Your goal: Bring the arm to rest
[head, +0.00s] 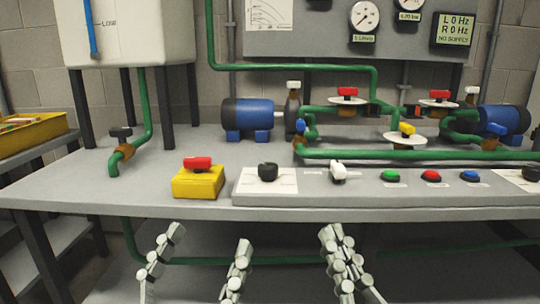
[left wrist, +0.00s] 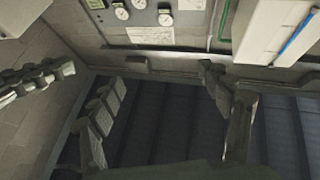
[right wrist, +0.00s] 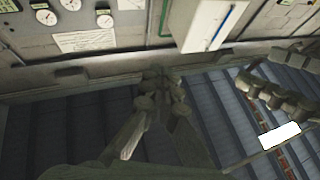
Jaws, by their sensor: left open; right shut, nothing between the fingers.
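My left gripper (head: 208,240) is in front of and below the bench's front edge in the head view. Its two pale jointed fingers are spread wide with nothing between them; in the left wrist view they are also apart (left wrist: 162,78). My right gripper (head: 334,236) is to its right at about the same height. Its fingers are together and hold nothing; in the right wrist view the tips meet (right wrist: 160,78). Neither gripper touches the bench (head: 110,200) or its controls. Most of both arms is out of the head view.
On the bench stand a yellow box with a red switch (head: 198,182), a grey control panel (head: 300,190) with knobs and buttons, green pipes (head: 400,155) with valves, and blue pumps (head: 248,114). A white tank (head: 128,35) stands at left, a yellow bin (head: 35,135) beyond it.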

